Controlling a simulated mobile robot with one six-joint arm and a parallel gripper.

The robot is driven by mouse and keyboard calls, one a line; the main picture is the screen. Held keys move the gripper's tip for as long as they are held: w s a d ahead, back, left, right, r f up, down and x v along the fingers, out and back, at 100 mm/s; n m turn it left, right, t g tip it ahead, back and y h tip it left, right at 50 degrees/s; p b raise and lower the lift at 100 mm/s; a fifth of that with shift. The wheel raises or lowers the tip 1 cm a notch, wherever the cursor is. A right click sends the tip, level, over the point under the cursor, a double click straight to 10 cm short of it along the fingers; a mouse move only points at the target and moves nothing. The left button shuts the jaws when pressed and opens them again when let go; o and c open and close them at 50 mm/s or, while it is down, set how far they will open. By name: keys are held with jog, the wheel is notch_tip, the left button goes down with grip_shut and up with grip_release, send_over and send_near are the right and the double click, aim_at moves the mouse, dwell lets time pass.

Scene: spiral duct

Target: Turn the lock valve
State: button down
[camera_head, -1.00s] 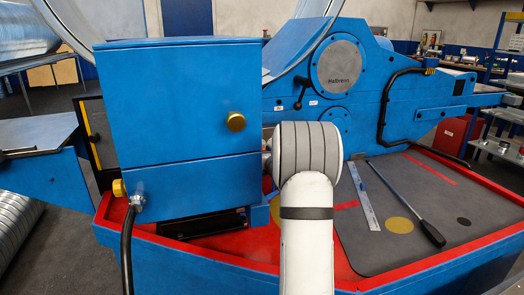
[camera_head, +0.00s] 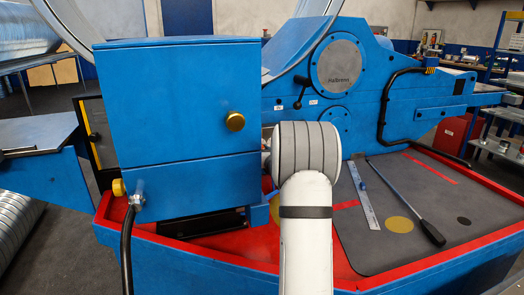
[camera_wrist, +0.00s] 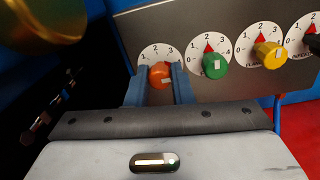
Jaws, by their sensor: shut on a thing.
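In the wrist view, my gripper (camera_wrist: 160,78) has its two blue fingers on either side of an orange knob (camera_wrist: 159,72) and is shut on it. The knob sits on a white numbered dial, the leftmost in a row on a grey panel (camera_wrist: 200,22). A pale mark shows on the knob's lower right. I cannot read a label that names it the lock valve; the fingers cover part of its dial. In the head view the knob and my gripper are hidden behind my white arm and the blue cabinet (camera_head: 180,105).
To the right are a green knob (camera_wrist: 215,66), a yellow knob (camera_wrist: 269,54) and a black knob (camera_wrist: 312,40), close together. A blurred brass knob (camera_wrist: 45,15) is near at upper left. A ruler (camera_head: 364,197) and a black-handled tool (camera_head: 432,233) lie on the grey mat (camera_head: 365,250).

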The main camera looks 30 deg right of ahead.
jog(key=shift+f+n+b, duration=0.1)
jog(key=shift+n+b, duration=0.2)
jog(key=shift+b, duration=0.45)
jog(key=n+b, duration=0.5)
jog(key=b, duration=0.3)
jog(key=n+b, duration=0.6)
jog(key=b, duration=0.3)
jog(key=n+b, duration=0.5)
jog(key=b, duration=0.3)
jog(key=shift+a+r+n+g+b, duration=0.1)
jog(key=shift+r+n+g+b, duration=0.2)
jog(key=shift+n+b, duration=0.1)
jog(key=c, duration=1.3)
grip_release()
jog(key=shift+f, duration=0.1)
